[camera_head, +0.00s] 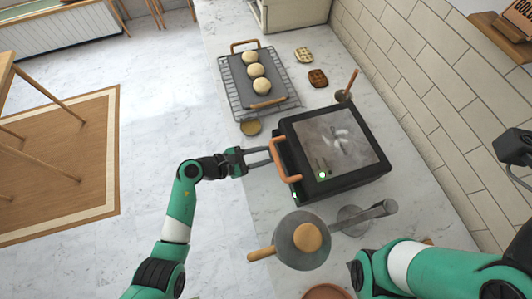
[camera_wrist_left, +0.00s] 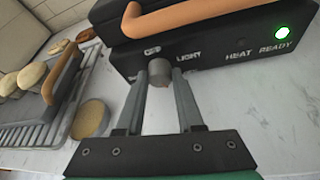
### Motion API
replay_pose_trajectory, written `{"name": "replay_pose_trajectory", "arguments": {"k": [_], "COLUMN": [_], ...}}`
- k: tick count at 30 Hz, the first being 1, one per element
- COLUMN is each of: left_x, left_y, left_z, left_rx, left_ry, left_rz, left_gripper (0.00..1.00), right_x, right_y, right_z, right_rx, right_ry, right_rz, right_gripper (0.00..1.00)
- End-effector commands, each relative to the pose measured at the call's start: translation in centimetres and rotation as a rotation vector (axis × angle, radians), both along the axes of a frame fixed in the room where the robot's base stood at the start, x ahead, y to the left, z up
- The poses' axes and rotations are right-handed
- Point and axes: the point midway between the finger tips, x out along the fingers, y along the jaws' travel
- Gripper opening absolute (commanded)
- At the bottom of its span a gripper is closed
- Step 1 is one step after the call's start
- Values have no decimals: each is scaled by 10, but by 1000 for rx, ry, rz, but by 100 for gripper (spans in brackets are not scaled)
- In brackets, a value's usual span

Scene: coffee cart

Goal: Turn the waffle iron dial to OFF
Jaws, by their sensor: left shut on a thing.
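The waffle iron (camera_head: 335,150) is a dark square appliance on the counter, with its lid down and a copper-coloured handle (camera_head: 284,160) on its left side. Its grey dial (camera_wrist_left: 158,72) sits on the front panel, below a small label I cannot read clearly. LIGHT is printed to its right. My left gripper (camera_wrist_left: 160,85) has its two fingers around the dial and is shut on it; it also shows in the head view (camera_head: 268,158), reaching in from the left, where the handle hides the dial. My right gripper is not in view.
A green lamp (camera_wrist_left: 283,33) glows by HEAT READY. A tray (camera_head: 247,84) with dough balls lies on a wire rack (camera_head: 233,97). A wooden-handled pan (camera_head: 287,240) stands near the iron's front. Waffles (camera_head: 317,78) lie behind. A tiled wall (camera_head: 430,90) bounds the right.

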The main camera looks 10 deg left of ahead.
Motion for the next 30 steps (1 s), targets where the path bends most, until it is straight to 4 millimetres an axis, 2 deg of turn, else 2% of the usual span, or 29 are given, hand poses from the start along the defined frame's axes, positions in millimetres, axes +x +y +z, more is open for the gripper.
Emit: {"name": "replay_pose_trajectory", "arguments": {"k": [11, 19, 30], "left_x": [1, 3, 4], "left_y": [1, 1, 2], "left_z": [1, 0, -2], "left_rx": [-43, -132, -246], "left_ry": [80, 248, 467], "left_rz": [1, 1, 0], "left_gripper": [0, 0, 0], "right_x": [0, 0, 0], "right_y": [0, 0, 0], "right_z": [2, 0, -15], "right_rx": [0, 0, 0], "right_ry": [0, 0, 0], "right_rz": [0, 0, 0], "right_gripper": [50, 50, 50]}}
